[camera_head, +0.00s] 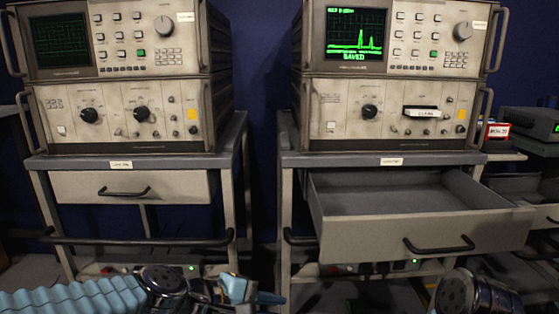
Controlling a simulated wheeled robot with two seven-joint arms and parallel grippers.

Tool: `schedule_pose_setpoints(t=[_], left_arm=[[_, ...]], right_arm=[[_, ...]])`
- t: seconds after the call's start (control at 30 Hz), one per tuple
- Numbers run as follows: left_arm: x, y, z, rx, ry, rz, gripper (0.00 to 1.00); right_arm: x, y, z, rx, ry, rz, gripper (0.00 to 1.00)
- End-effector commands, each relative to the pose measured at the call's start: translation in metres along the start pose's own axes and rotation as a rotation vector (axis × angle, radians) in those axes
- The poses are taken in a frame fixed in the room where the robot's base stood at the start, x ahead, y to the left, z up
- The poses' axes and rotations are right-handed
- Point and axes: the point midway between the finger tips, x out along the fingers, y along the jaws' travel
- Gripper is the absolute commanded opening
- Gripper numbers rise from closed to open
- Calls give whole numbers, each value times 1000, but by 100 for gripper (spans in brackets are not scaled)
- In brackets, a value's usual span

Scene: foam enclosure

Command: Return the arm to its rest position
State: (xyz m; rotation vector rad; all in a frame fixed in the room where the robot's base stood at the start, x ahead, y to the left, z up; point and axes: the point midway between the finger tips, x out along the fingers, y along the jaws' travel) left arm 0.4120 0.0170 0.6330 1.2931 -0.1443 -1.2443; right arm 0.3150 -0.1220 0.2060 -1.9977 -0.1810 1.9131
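A dark metallic joint of my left arm (165,280) shows at the bottom left, in front of the left cart. A similar joint of my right arm (474,292) shows at the bottom right, below the open drawer (400,238). The joints appear apart from the carts and the drawer. No fingertips of either gripper can be made out; both lie outside the picture or are hidden.
The left cart's drawer (130,188) is shut; the right cart's open drawer juts forward and looks empty. Instruments (115,112) stand on both carts. Black rails (140,240) run along their fronts. A light blue ribbed thing (70,298) lies bottom left; a blue piece (238,287) shows right of it.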

Motion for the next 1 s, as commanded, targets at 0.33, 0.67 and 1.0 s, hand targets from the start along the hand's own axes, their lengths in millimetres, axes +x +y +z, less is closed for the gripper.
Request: schedule_pose_setpoints(t=[0.33, 0.67, 1.0], left_arm=[[58, -180, -129, 291, 167, -497, 21], [68, -335, -124, 656, -34, -689, 21], [70, -348, -119, 696, -64, -686, 21]], right_arm=[[-47, -20, 1, -5, -2, -2, 43], [-74, -32, 3, -10, -4, -3, 43], [-73, -33, 3, -10, -3, -4, 43]])
